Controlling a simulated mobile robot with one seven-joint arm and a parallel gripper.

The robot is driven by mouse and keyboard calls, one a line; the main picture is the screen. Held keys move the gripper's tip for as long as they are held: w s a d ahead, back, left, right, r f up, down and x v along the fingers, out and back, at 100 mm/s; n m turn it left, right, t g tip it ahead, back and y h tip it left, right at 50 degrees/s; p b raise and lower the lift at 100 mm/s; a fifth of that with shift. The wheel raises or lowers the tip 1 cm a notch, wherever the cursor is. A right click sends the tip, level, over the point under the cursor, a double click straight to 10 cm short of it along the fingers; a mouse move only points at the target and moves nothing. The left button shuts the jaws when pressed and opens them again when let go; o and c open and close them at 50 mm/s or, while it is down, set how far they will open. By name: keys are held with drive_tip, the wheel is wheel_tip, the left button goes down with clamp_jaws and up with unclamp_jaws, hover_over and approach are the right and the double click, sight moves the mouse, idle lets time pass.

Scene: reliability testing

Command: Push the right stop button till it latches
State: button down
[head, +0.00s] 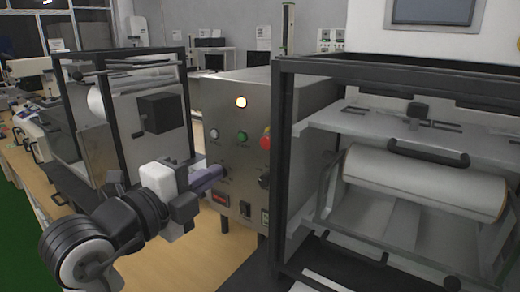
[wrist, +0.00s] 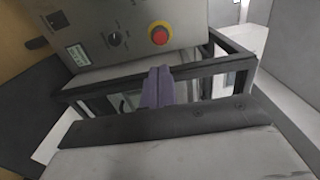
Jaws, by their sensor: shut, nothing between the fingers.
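A red mushroom-shaped stop button (head: 265,139) sits at the right side of the metal control box's front panel (head: 231,160), partly hidden by the black frame in the head view. In the wrist view the red stop button (wrist: 160,35) shows clearly on a yellow collar, just past my fingertips. I see only one red button. My gripper (head: 221,171) has purple fingers, closed together and empty. In the head view its tips are low and left of the button, near the panel. In the wrist view my gripper (wrist: 160,69) appears apart from the button. Whether it touches the panel is unclear.
A black-framed machine with a white roll (head: 425,183) stands close on the right. Another framed machine (head: 122,110) stands left.

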sight(267, 144)
drive_tip(key=p+x, duration=0.5)
drive_tip(key=x, duration=0.8)
drive_tip(key=shift+w+d+r, duration=0.1)
drive_tip(key=shift+w+d, duration=0.05)
drive_tip(key=shift+w, duration=0.05)
drive_tip(key=shift+w+d, duration=0.15)
drive_tip(key=shift+w, duration=0.1)
drive_tip(key=shift+w+d+f+b, duration=0.25)
drive_tip(key=shift+w+d+b, duration=0.2)
drive_tip(key=shift+b, duration=0.25)
drive_tip(key=shift+w+r, duration=0.15)
drive_tip(key=shift+w, duration=0.1)
drive_tip(key=shift+r, duration=0.15)
drive_tip(key=shift+d, duration=0.15)
